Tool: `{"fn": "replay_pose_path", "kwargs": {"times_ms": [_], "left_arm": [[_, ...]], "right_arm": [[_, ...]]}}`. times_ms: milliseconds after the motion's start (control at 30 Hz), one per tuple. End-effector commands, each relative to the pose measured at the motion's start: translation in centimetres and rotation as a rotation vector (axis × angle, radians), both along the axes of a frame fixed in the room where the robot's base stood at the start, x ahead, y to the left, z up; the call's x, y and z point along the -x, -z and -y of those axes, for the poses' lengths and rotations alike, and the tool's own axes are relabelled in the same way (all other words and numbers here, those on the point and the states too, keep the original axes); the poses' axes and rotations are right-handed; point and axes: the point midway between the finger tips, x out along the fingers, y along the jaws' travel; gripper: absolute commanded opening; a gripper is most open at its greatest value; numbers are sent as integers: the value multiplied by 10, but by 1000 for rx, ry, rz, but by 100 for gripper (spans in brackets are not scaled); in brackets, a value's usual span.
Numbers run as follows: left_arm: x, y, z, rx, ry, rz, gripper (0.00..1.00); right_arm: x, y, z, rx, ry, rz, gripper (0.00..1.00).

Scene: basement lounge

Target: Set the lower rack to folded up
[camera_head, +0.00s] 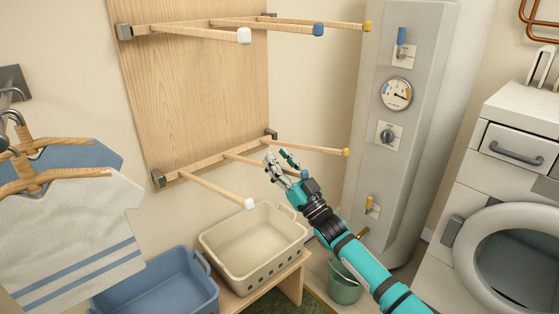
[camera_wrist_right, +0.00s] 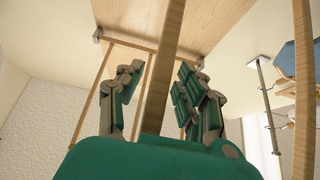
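The lower rack (camera_head: 214,159) is a wooden crossbar on a wooden board, with three rods sticking out into the room. Their tips are white, blue and yellow. My right gripper (camera_head: 280,158) is at the outer part of the middle, blue-tipped rod and hides some of it. In the right wrist view a near rod (camera_wrist_right: 167,50) runs between the spread fingers of the right gripper (camera_wrist_right: 157,82). The fingers stand apart on either side of it, and contact cannot be told. My left gripper is not in view.
An upper rack (camera_head: 190,32) also sticks out above. Below stand a cream basket (camera_head: 255,255) on a wooden bench and a blue basin (camera_head: 160,290). Shirts (camera_head: 75,225) hang at left. A grey panel with dials (camera_head: 395,130) and a washer (camera_head: 510,250) stand right.

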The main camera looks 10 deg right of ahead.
Motion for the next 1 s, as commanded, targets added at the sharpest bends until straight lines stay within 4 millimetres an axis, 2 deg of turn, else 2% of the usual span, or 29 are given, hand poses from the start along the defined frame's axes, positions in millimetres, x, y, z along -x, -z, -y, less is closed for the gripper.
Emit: {"fn": "replay_pose_path", "kwargs": {"times_ms": [533,1000], "left_arm": [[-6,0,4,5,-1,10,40],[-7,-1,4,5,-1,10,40]], "right_arm": [[51,39,31,1,1,-1,37],[58,42,34,0,1,1,37]]}}
